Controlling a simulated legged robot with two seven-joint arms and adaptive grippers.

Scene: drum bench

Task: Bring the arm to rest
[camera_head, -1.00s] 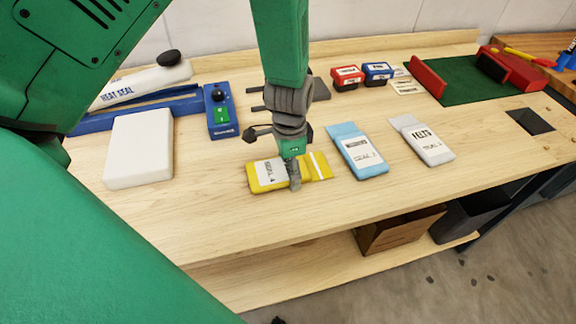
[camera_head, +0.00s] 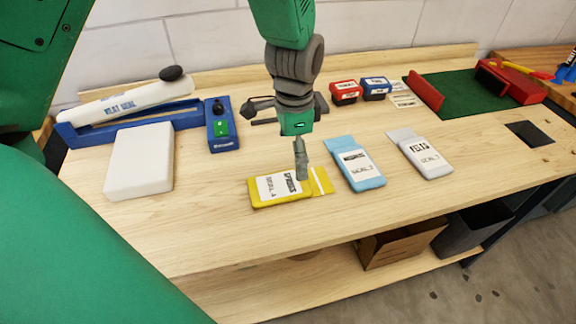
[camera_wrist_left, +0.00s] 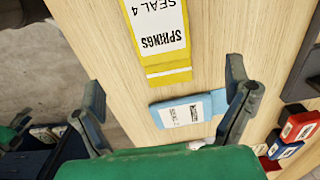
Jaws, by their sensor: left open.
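My left gripper (camera_head: 301,165) hangs over the bench, just above the right end of the yellow pouch (camera_head: 275,188) labelled SPRINGS. In the left wrist view its two fingers (camera_wrist_left: 168,105) are wide apart, with nothing held between them. The yellow pouch lies flat on the bench and also shows in the left wrist view (camera_wrist_left: 158,35). A blue pouch (camera_head: 357,165) and a white-grey pouch (camera_head: 422,155) lie flat to its right. The blue pouch also shows between the fingers in the left wrist view (camera_wrist_left: 185,112), lying below on the bench. My right gripper is not in view.
A heat sealer (camera_head: 130,103) with a blue base and a white block (camera_head: 140,160) stand at the left. Red (camera_head: 345,92) and blue (camera_head: 375,88) small boxes and a green mat (camera_head: 465,95) are at the back. The front wood strip is clear. A cardboard box (camera_head: 400,245) sits on the lower shelf.

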